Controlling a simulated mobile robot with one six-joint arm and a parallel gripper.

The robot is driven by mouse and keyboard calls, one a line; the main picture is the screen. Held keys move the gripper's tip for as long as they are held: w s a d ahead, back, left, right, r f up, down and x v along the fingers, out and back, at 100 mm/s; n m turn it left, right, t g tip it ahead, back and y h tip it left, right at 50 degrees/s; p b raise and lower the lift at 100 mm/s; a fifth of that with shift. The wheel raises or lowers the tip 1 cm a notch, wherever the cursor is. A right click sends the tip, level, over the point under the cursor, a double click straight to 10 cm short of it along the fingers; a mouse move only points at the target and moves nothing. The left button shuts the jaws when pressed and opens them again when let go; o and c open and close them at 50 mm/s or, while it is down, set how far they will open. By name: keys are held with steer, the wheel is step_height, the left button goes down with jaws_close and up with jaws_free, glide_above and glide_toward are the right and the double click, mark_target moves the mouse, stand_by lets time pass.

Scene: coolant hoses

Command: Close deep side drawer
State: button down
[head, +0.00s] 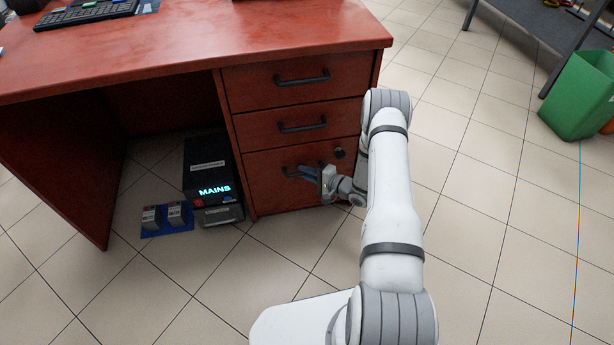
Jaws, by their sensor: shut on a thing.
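The deep side drawer (275,195) is the lowest and tallest of the three drawers in the right side of the red-brown desk. Its front looks about level with the drawers above it; I see no clear gap around it. Its dark bar handle (290,168) is partly hidden by my gripper. A round dark lock (339,153) sits near the drawer's upper right. My gripper (308,172) reaches in from the right and is shut on the handle. My white arm hides the drawer's right edge.
The upper drawer (340,75) and middle drawer (345,118) look shut. A black box lit "MAINS" (205,165) stands left of the drawers, beside two small grey blocks on a blue mat (180,228). A green bin (580,95) stands far right. The tiled floor in front is clear.

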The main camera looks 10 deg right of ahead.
steer(key=shift+w, duration=0.25)
steer(key=c, duration=1.4)
jaws_free()
steer(key=shift+r, duration=0.1)
steer(key=f+p+v, duration=0.1)
steer(key=p+v, duration=0.1)
steer(key=v, duration=0.5)
steer(key=shift+s+d+r, duration=0.2)
steer(key=shift+s+r, duration=0.15)
steer(key=shift+s, duration=0.05)
